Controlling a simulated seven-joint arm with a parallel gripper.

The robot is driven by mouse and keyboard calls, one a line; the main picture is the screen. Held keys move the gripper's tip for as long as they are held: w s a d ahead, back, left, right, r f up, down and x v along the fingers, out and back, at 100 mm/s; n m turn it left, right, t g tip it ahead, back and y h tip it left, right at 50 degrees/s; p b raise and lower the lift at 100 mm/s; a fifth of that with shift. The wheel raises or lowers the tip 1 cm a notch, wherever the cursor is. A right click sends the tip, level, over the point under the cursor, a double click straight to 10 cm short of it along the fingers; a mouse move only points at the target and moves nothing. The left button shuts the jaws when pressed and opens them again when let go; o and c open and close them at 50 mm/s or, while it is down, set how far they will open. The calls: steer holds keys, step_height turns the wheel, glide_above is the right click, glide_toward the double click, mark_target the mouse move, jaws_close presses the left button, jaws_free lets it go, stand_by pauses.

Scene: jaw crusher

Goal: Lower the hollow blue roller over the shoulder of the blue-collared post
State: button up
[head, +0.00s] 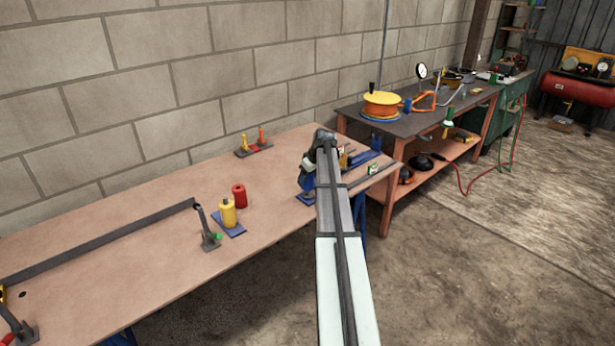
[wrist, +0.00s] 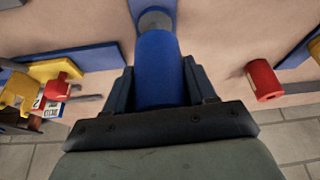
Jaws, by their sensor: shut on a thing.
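The blue roller (wrist: 160,75) is held between the two dark fingers of my gripper (wrist: 160,88) in the wrist view. A grey round part (wrist: 155,20), apparently of the post, lies in line with the roller's far end. I cannot tell whether the roller is around it or only above it. In the head view my gripper (head: 306,182) is mostly hidden behind my arm, over a small blue plate (head: 305,197).
A red roller (head: 239,195) and a yellow roller (head: 228,213) stand left of my gripper; the red one also shows in the wrist view (wrist: 263,80). A dark bar (head: 100,243) lies farther left.

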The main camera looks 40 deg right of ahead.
steer(key=shift+f, duration=1.75)
steer(key=o, duration=1.4)
steer(key=shift+c, duration=0.2)
steer(key=v, duration=1.3)
steer(key=shift+r, duration=0.35)
steer(key=shift+s, duration=0.1)
